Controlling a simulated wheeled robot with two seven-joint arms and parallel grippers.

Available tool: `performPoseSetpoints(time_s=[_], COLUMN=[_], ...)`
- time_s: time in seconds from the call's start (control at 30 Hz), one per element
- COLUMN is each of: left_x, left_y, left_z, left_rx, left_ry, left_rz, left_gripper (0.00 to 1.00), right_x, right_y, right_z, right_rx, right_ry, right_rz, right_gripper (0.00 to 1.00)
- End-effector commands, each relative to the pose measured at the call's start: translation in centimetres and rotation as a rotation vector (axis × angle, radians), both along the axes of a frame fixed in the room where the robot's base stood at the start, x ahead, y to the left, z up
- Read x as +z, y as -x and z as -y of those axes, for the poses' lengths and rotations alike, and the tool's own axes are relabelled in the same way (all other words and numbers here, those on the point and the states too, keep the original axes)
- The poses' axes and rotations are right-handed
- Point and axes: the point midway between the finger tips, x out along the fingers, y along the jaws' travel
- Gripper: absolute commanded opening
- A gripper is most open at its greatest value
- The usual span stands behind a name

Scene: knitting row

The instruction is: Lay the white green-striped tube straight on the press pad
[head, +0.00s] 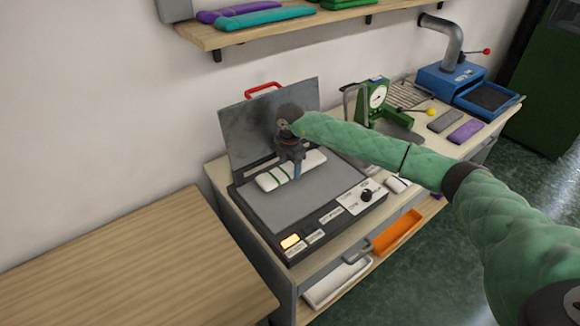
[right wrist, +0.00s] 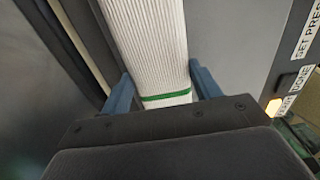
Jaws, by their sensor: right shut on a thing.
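The white tube with green stripes (head: 272,178) lies along the back part of the grey press pad (head: 300,205), roughly parallel to its hinge side. My right gripper (head: 296,172) reaches down from above and is shut on the tube near its middle, hiding a part of it. In the right wrist view the ribbed white tube (right wrist: 155,50) with one green stripe runs between the two blue fingers (right wrist: 165,90). Whether it rests fully on the pad or just above it, I cannot tell. My left gripper is not in view.
The press lid (head: 245,135) stands open behind the pad, with a red handle (head: 262,88). A knob (head: 366,195) and a lit button (head: 290,241) are at the press front. A green gauge device (head: 375,100) stands to the right. A wooden table (head: 130,260) at left is bare.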

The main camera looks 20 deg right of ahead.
Motion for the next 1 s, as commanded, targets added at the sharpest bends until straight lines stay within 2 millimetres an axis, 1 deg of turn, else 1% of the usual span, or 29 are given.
performPoseSetpoints(time_s=[0.1,0.2,0.6,0.63,0.73,1.0], left_x=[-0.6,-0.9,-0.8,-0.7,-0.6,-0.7], left_y=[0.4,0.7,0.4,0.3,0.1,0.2], left_z=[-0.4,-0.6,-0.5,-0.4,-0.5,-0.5], left_rx=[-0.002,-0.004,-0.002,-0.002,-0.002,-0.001], left_ry=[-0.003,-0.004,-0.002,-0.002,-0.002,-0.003], left_rz=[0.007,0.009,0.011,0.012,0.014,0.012], left_gripper=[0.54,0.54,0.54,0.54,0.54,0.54], right_x=[-0.9,-1.4,-1.7,-1.7,-1.7,-1.6], right_y=[0.0,0.0,0.0,0.0,0.0,0.0], right_z=[0.0,0.0,0.0,0.0,0.0,0.0], right_rx=[-0.001,0.0,0.0,0.0,0.0,0.0], right_ry=[0.002,0.001,0.001,0.001,0.001,0.001], right_rz=[-0.002,-0.001,0.0,0.0,0.0,0.0], right_gripper=[0.41,0.41,0.41,0.65,0.84,0.84])
